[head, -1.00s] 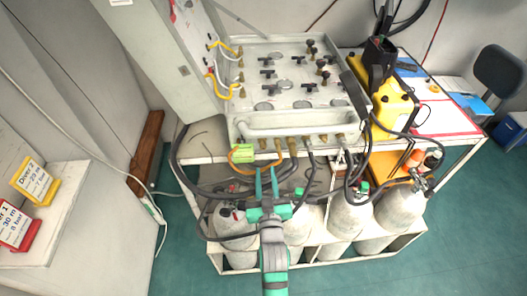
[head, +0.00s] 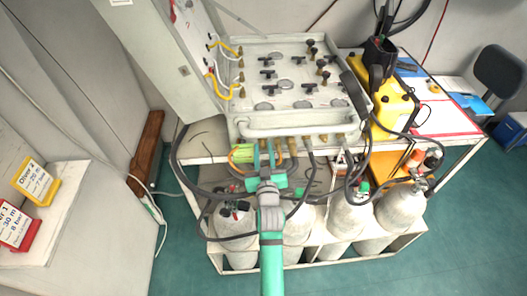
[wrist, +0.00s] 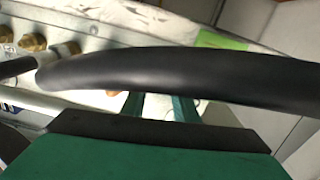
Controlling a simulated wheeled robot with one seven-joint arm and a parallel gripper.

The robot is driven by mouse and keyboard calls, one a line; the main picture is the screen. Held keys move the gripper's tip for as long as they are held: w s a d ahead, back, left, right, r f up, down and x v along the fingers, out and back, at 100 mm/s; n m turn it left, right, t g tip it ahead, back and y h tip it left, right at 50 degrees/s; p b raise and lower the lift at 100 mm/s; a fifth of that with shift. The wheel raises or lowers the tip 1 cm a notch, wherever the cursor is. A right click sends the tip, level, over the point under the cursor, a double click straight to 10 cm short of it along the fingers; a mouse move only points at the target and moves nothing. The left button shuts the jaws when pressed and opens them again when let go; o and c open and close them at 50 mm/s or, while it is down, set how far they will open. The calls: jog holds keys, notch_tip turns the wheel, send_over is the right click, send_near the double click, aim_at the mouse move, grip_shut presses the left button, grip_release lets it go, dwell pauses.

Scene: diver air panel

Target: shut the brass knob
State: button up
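Several brass fittings (head: 293,143) line the front face of the grey panel (head: 320,119); I cannot tell which is the brass knob. Brass ends also show at the upper left in the wrist view (wrist: 32,42). More brass fittings (head: 241,78) sit on the panel's left side. My gripper (head: 264,149) is at the panel's front edge, by the leftmost front fittings, its two teal fingers apart. In the wrist view the fingers (wrist: 158,106) are also apart, mostly hidden behind a thick black hose (wrist: 180,77). Nothing clearly shows between them; contact cannot be told.
A light green tag (head: 243,153) is just left of my gripper. A front rail (head: 290,126) runs above the fittings. Black hoses and grey gas cylinders (head: 350,215) crowd the space below. A yellow case (head: 385,100) stands to the right. Open floor lies in front.

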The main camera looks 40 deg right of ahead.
grip_shut()
